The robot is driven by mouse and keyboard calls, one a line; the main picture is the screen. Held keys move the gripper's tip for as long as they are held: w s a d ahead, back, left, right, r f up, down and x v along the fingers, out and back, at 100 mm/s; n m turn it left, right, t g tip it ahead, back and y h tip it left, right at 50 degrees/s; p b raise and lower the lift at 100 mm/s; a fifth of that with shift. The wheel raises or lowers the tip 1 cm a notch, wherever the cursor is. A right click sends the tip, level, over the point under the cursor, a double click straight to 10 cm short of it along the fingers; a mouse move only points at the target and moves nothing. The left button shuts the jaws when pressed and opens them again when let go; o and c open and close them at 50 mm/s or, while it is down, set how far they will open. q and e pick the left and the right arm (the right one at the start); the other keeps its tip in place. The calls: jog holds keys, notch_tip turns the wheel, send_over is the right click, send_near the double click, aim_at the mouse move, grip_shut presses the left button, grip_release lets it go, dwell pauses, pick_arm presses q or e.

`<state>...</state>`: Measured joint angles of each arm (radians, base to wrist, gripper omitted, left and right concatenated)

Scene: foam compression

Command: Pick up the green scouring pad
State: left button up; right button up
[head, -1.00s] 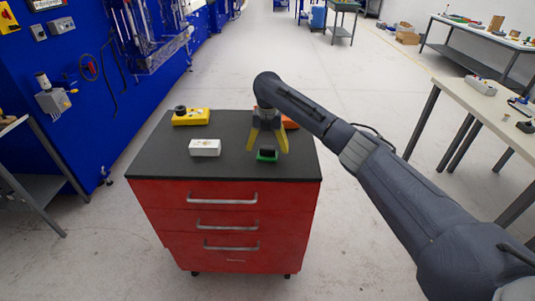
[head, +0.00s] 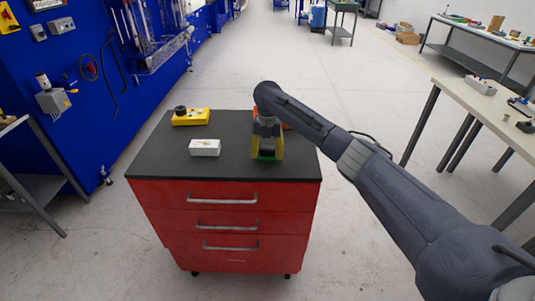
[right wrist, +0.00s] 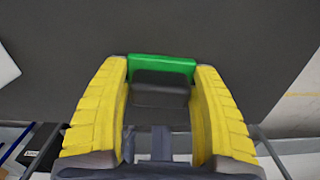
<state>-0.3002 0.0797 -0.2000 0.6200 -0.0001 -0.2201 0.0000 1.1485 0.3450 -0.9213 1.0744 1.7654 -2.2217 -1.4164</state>
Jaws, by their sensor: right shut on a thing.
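The green scouring pad (head: 266,155) is at the front right part of the black cabinet top (head: 226,163). My right gripper (head: 267,152) points down over it with its yellow fingers closed in on both sides. In the right wrist view the pad (right wrist: 160,66) shows as a green strip with a dark block (right wrist: 160,88) on its near side. The yellow fingers of my right gripper (right wrist: 162,85) stand left and right of it and touch its ends. I cannot tell whether the pad is clear of the top. My left gripper is not in view.
A white box (head: 205,148) lies left of the gripper. A yellow box with a black knob (head: 192,117) stands at the back left. An orange object (head: 286,125) is partly hidden behind my right gripper. The left front of the top is clear.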

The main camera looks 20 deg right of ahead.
aim_at(267, 147)
jog(key=shift+c, duration=1.1)
jog(key=shift+r, duration=0.1)
notch_tip(267, 147, up, 20)
jog(key=o, duration=0.5)
grip_shut()
